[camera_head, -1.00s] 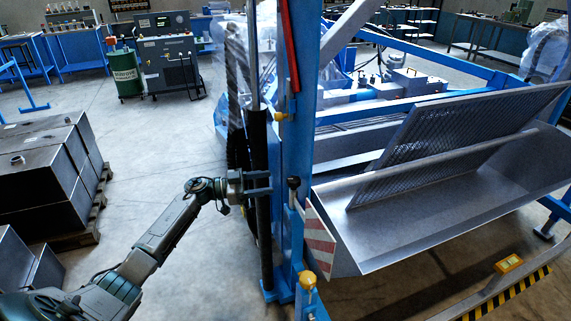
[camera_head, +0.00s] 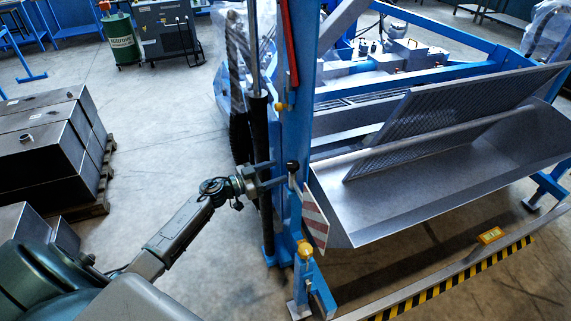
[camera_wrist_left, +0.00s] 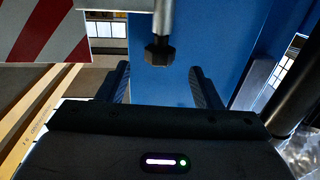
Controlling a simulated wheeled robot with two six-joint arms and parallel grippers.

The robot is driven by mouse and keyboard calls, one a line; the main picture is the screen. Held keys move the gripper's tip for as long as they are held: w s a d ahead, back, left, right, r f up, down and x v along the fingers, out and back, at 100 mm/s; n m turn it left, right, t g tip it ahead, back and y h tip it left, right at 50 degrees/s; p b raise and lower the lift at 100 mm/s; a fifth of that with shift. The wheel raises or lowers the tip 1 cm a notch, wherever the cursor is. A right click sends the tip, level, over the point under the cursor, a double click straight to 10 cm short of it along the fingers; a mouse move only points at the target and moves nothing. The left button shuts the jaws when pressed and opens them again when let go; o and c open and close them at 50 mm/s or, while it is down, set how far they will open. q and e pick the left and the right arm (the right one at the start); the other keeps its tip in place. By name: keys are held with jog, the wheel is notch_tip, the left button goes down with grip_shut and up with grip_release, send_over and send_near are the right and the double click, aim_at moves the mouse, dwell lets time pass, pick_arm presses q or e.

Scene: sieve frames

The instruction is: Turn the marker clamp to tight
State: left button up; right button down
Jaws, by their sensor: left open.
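A red and white striped marker board (camera_head: 315,219) hangs on the blue post (camera_head: 295,120) and also shows at the upper left of the left wrist view (camera_wrist_left: 45,30). A small black knob (camera_head: 293,166), seemingly the clamp's, sits just above the board. In the left wrist view a dark hex-shaped head (camera_wrist_left: 158,54) on a grey rod shows between my finger lines, beyond the tips. My left gripper (camera_head: 283,180) is open, its fingers pointing at the post beside the knob. Its two fingers (camera_wrist_left: 160,82) show apart with nothing between them. My right gripper is out of view.
A black vertical cylinder (camera_head: 262,140) stands just left of the post, close to my wrist. A sloping metal tray (camera_head: 430,200) with a mesh screen (camera_head: 460,110) is right of it. A yellow knob (camera_head: 305,250) is below. Dark metal boxes (camera_head: 45,140) stand at left.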

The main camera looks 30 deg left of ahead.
aim_at(293, 168)
pick_arm(q)
jog(key=shift+p+x, duration=0.45)
jog(key=shift+x, duration=1.7)
jog(key=shift+c, duration=0.3)
jog(key=c, duration=0.9)
jog(key=shift+h, duration=0.3)
